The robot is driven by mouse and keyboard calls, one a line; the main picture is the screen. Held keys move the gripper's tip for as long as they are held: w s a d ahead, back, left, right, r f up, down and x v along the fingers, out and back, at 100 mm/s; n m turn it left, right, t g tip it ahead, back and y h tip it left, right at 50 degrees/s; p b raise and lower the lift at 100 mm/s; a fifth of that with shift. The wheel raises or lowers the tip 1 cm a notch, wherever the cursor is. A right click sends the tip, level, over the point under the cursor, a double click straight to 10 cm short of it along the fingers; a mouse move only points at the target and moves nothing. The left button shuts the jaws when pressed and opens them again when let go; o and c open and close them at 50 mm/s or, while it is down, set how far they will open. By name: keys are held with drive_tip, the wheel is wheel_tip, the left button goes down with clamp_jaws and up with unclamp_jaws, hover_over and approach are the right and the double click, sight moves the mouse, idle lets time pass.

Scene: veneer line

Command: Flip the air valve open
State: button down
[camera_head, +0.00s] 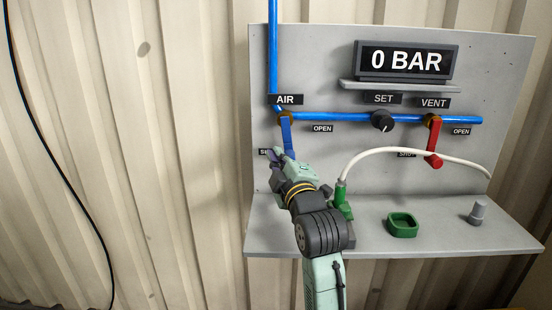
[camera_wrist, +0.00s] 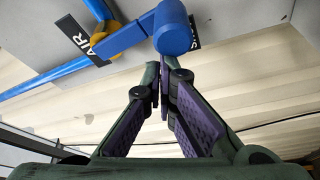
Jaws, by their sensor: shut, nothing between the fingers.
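The air valve's blue handle (camera_head: 287,136) hangs down from its brass body (camera_head: 284,116) under the AIR label (camera_head: 286,99). Its lower end is hidden by my gripper (camera_head: 277,158) in the head view. In the wrist view, the handle's round blue end (camera_wrist: 174,32) is just above my gripper's fingertips (camera_wrist: 161,80). The fingers are shut with nothing between them. I cannot tell whether they touch the handle. The OPEN label (camera_head: 322,128) is to the right of the valve; the label by the handle's lower end is partly covered.
The display (camera_head: 405,61) reads 0 BAR. To the right are the black SET knob (camera_head: 382,121) and the red VENT handle (camera_head: 434,140), pointing down. A white hose (camera_head: 410,151) arches over the shelf (camera_head: 375,246), which bears a green holder (camera_head: 402,226) and a grey plug (camera_head: 478,212).

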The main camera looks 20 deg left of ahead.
drive_tip(key=d+n+b, duration=0.1)
drive_tip(key=n, duration=0.1)
drive_tip(key=w+d+n+g+h, duration=0.1)
drive_tip(key=d+n, duration=0.1)
drive_tip(key=n, duration=0.1)
drive_tip(key=d+n+g+b, duration=0.1)
drive_tip(key=n, duration=0.1)
drive_tip(key=shift+w+d+r+n+b, duration=0.15)
drive_tip(key=shift+d+r+n+b, duration=0.15)
drive_tip(key=shift+r+b, duration=0.1)
drive_tip(key=r+n+h, duration=0.1)
drive_tip(key=d+r+n+h, duration=0.1)
drive_tip(key=n, duration=0.1)
drive_tip(key=d+r+n+p, duration=0.1)
drive_tip(key=n, duration=0.1)
drive_tip(key=shift+w+d+r+g+h, duration=0.1)
drive_tip(key=shift+w+d+g+h, duration=0.15)
drive_tip(key=shift+w+g+h, duration=0.15)
drive_tip(key=shift+d+r, duration=0.1)
idle(0.3)
drive_tip(key=b, duration=0.4)
approach(291, 146)
drive_tip(key=s+d, duration=0.3)
drive_tip(key=s, duration=0.2)
drive_tip(key=shift+d+r, duration=0.35)
